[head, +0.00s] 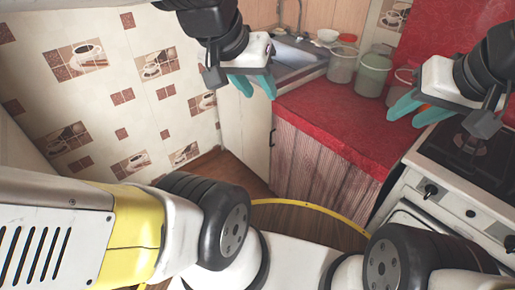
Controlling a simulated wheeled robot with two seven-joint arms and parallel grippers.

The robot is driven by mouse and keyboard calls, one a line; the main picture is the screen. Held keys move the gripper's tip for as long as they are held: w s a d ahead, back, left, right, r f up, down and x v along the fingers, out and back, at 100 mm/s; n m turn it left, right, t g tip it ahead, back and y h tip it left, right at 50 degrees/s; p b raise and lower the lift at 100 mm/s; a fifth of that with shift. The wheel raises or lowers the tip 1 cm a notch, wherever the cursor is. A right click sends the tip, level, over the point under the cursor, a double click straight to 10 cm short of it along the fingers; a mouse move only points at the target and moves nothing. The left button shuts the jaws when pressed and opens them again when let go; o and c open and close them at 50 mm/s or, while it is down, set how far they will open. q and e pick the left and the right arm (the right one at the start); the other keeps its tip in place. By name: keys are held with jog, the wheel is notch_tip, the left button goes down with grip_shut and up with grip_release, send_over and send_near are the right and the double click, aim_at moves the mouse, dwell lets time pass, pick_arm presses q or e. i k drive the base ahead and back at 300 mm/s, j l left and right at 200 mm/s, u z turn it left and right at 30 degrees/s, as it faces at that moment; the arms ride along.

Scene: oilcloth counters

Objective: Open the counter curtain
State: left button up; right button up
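The counter curtain (322,172) appears to be the greyish-brown, wood-patterned sheet with vertical folds below the red countertop (335,122). It hangs across the front of the counter, between a pale cabinet door and the stove. My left gripper (254,87) has teal fingers spread apart with nothing visible between them. It is above and left of the curtain, in front of the sink. My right gripper (416,112) also has its teal fingers apart, with a bit of orange showing between them. It is right of the curtain, over the countertop and stove side. Neither gripper appears to touch the curtain.
Several jars, including a green one (372,75), stand at the back of the countertop. A metal sink (296,58) is at the left. A white stove (455,205) with knobs stands at the right. A tiled wall (110,95) is on the left.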

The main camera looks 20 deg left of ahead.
aim_at(283, 133)
jog(key=u, duration=0.35)
jog(key=i+j+u, duration=0.15)
jog(key=j+u, duration=0.25)
jog(key=i+j+u, duration=0.25)
jog(key=u, duration=0.2)
jog(key=j, duration=0.1)
